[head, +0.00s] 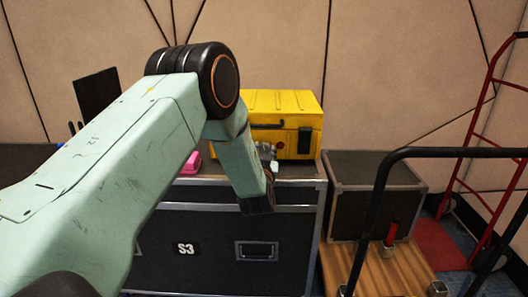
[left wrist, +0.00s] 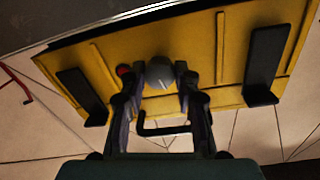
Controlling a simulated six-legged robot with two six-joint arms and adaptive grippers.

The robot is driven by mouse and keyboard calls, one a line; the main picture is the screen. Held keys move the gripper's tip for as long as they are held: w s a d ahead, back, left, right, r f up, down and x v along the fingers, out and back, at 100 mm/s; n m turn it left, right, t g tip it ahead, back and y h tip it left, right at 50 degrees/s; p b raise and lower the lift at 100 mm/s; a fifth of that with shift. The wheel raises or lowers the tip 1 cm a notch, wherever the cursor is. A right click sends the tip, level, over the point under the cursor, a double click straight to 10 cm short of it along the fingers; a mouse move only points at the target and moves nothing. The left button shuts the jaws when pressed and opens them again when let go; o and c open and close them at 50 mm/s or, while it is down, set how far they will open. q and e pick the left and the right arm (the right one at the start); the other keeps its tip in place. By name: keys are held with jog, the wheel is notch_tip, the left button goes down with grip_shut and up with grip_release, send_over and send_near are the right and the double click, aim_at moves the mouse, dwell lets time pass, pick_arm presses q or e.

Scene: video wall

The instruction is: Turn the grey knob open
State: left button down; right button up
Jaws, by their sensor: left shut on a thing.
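The grey knob (left wrist: 160,73) is a round knob on the front of a yellow case (head: 262,104). In the left wrist view it sits between the two fingertips of my left gripper (left wrist: 157,80), with a finger on each side. My left gripper is shut on the knob. In the head view my left arm covers part of the case, and the gripper (head: 266,153) shows only small at the case's lower front. The knob is hard to make out there. My right gripper is in neither view.
The yellow case (left wrist: 202,50) stands on a black flight case (head: 200,230) marked S3. A red button (left wrist: 123,71) and black handle (left wrist: 164,131) are close to the knob. A pink item (head: 191,163) lies nearby. A cart (head: 385,270) stands at right.

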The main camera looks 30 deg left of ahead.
pick_arm(q)
jog(key=n, duration=0.3)
jog(key=shift+n, duration=0.4)
jog(key=n, duration=0.3)
jog(key=shift+f+n+b, duration=0.1)
jog(key=shift+n+b, duration=0.2)
jog(key=n, duration=0.3)
jog(key=shift+n+y+b, duration=0.3)
jog(key=shift+n+b, duration=0.05)
jog(key=shift+n, duration=0.05)
jog(key=shift+n+b, duration=0.5)
jog(key=shift+n, duration=1.6)
jog(key=c, duration=1)
grip_release()
